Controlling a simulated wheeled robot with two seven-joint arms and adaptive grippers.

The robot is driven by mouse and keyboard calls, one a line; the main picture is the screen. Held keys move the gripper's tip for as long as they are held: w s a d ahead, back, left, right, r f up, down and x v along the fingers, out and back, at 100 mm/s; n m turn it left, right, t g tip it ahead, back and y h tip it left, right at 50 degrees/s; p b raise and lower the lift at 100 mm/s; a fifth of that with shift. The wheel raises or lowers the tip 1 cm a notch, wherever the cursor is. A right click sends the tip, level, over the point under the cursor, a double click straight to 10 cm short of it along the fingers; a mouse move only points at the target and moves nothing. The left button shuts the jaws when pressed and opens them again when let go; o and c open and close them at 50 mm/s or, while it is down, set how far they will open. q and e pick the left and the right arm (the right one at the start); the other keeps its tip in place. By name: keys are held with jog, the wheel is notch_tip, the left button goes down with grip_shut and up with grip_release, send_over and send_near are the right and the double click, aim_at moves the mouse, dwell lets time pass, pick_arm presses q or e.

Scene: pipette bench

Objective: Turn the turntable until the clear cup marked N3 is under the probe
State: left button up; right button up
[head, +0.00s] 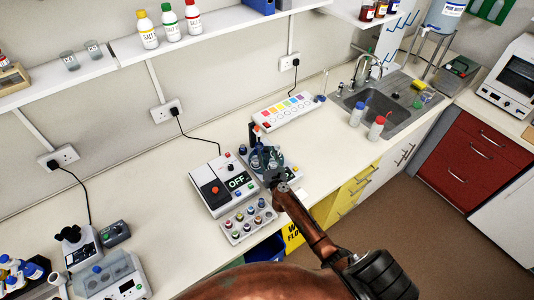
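My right gripper (268,166) reaches in from the lower right and is over a small round dark turntable (279,157) on the white bench. The gripper covers much of the turntable, and its fingers are too small and dark to tell open from shut. I cannot tell whether it touches the turntable. A dark upright part (253,134) stands at the turntable's back left; I cannot tell if it is the probe. The cups are small and partly hidden, and no N3 mark is readable. My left gripper is not in view.
A box with an "OFF" display (237,182) stands left of the turntable, with a rack of small coloured-top vials (234,225) in front. A white strip with coloured squares (287,108) lies behind. Red- and blue-capped bottles (376,127) stand by the sink (404,118). The bench's left middle is clear.

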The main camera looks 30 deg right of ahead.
jog(key=shift+d+r, duration=0.1)
jog(key=shift+w, duration=0.15)
jog(key=shift+c, duration=0.6)
grip_shut()
